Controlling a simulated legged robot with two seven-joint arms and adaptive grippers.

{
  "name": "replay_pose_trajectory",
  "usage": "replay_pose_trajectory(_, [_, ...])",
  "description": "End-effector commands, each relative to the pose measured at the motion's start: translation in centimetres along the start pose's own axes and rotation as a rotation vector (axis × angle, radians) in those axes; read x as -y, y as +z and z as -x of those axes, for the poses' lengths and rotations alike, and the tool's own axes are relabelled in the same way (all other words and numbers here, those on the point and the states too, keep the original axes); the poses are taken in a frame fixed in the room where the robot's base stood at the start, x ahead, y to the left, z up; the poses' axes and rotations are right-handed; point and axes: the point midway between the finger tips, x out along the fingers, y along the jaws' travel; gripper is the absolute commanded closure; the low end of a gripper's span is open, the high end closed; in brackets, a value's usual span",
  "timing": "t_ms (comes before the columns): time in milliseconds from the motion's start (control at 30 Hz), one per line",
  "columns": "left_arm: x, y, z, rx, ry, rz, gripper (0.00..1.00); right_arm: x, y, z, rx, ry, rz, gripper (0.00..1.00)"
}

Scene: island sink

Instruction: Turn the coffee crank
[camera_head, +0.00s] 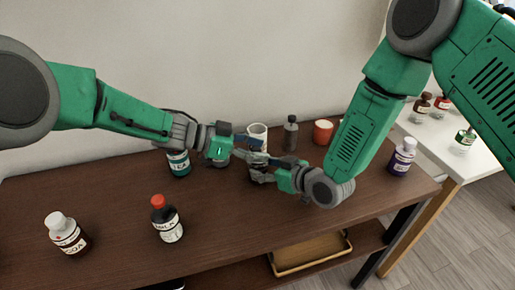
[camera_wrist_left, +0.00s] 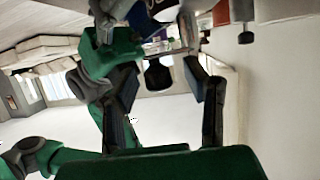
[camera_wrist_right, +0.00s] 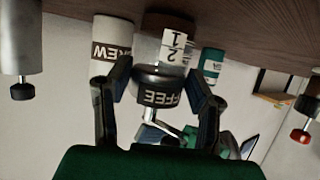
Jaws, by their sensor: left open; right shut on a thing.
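The coffee grinder (camera_head: 262,177) stands on the brown table, mostly hidden by my grippers in the head view. The right wrist view shows its black part lettered COFFEE (camera_wrist_right: 160,98) and a clear part with numbers. My right gripper (camera_head: 262,163) is shut around this black part, with one finger on each side (camera_wrist_right: 158,68). My left gripper (camera_head: 248,146) is open just above and beside it. In the left wrist view, a dark rounded piece (camera_wrist_left: 158,76), possibly the crank's knob, shows between the open fingers (camera_wrist_left: 160,66). I cannot tell whether they touch it.
A white BREW cup (camera_head: 257,131) stands just behind the grippers, with a grey bottle (camera_head: 291,134) and orange cup (camera_head: 322,132) to its right. A tea bottle (camera_head: 179,162) is left of it.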

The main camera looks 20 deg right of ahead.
Motion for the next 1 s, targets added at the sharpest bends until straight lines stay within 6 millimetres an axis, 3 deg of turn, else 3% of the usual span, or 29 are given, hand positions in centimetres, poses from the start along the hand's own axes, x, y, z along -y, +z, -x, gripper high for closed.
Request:
replay_pose_trajectory(167, [0.0,0.0,0.9,0.001,0.0,0.001,0.59,0.0,-0.1,0.0,-0.002,0.001,0.0,0.85])
replay_pose_trajectory(500, [0.2,0.1,7.8,0.001,-0.002,0.0,0.59,0.0,-0.1,0.0,-0.003,0.001,0.0,0.85])
replay_pose_trajectory(700, [0.2,0.1,10.8,0.001,0.0,0.001,0.59,0.0,-0.1,0.0,-0.003,0.001,0.0,0.85])
replay_pose_trajectory(1000, [0.2,0.1,11.9,0.002,0.001,0.001,0.59,-0.1,-0.1,0.0,-0.003,0.001,-0.001,0.85])
